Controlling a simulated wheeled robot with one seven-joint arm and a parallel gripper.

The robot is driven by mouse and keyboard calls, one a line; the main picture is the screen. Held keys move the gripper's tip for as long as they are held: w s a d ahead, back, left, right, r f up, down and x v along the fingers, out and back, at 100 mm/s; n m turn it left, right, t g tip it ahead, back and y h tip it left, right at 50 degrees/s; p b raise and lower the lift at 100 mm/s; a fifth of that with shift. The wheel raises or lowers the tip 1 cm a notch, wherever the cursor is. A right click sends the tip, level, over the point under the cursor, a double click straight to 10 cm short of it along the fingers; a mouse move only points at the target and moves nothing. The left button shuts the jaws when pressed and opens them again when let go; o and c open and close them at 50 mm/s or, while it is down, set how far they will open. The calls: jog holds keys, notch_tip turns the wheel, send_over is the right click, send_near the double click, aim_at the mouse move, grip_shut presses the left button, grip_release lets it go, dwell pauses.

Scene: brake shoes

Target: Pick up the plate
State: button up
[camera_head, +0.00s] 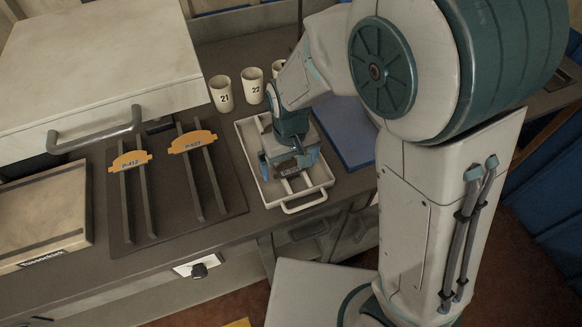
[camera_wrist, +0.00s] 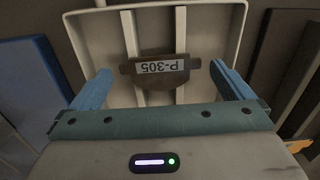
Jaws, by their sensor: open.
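The plate (camera_wrist: 160,68) is dark brown with a white label reading "P-305". It lies across the ribs of a white tray in the wrist view, between and just beyond my two fingers. In the head view the plate (camera_head: 290,171) shows only as a small dark piece under my gripper. My gripper (camera_head: 290,163) points down over the tray, and its blue fingers are apart with nothing between them. In the wrist view my gripper (camera_wrist: 160,88) has one finger on each side of the plate, and I see no contact.
The white tray (camera_head: 247,148) has a front handle. Orange plates P-412 (camera_head: 130,162) and P-427 (camera_head: 193,142) sit on a dark rack (camera_head: 160,222) at left. Cups 21 (camera_head: 221,95) and 22 (camera_head: 252,87) stand behind the tray. A blue mat (camera_head: 350,140) lies right of it.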

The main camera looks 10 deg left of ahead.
jog(key=c, duration=1)
jog(key=shift+r, duration=0.1)
